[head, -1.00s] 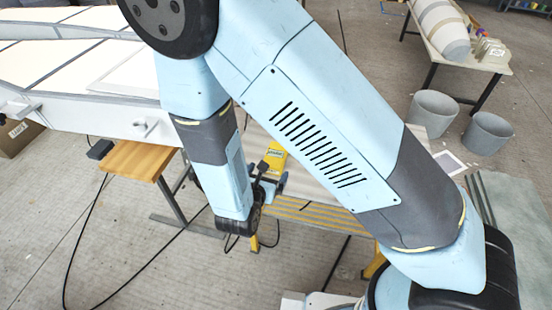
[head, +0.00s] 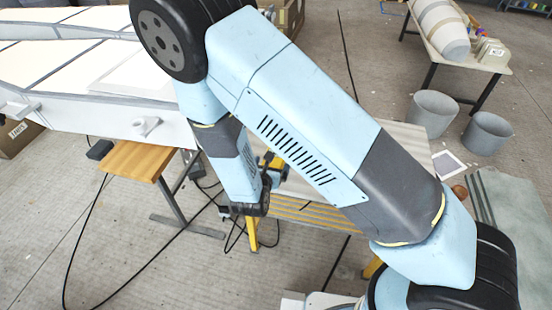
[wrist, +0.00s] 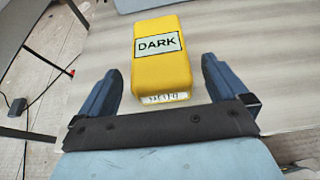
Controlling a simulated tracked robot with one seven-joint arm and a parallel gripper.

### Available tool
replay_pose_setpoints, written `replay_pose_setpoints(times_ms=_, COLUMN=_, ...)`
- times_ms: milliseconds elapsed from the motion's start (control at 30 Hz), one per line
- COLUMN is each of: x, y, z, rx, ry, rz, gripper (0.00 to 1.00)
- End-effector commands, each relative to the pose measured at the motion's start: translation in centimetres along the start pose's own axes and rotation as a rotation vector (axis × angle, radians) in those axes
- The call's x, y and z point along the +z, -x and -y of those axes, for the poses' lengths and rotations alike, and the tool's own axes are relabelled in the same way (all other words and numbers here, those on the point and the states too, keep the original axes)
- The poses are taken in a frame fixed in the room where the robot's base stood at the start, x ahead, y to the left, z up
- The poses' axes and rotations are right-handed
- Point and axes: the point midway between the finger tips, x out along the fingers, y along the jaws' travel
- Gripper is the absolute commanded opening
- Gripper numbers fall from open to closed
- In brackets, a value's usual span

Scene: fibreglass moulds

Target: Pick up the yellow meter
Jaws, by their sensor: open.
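The yellow meter (wrist: 161,72) is a box with a label reading DARK, lying on a pale striped board top in the wrist view. My gripper (wrist: 160,78) is open, with one dark blue finger to the left of the meter's near end and one to the right. There is a gap between each finger and the meter. In the head view my arm hides most of the meter, and a small yellow part (head: 271,163) shows beside my wrist.
The pale work surface (head: 405,137) stands on yellow legs with a yellow-striped step below. A wooden stool (head: 131,161) and a large white mould (head: 90,118) are at left. Two grey buckets (head: 433,113) stand at right. A black cable lies on the floor.

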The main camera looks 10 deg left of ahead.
Motion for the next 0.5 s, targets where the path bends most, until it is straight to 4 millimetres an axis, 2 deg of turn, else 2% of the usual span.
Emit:
replay_pose_setpoints(times_ms=300, x=-0.3, y=-4.0, z=0.0, rx=-0.001, ry=0.002, rz=0.001, gripper=1.0)
replay_pose_setpoints(times_ms=500, x=-0.3, y=-4.5, z=0.0, rx=0.0, ry=0.001, rz=0.0, gripper=1.0)
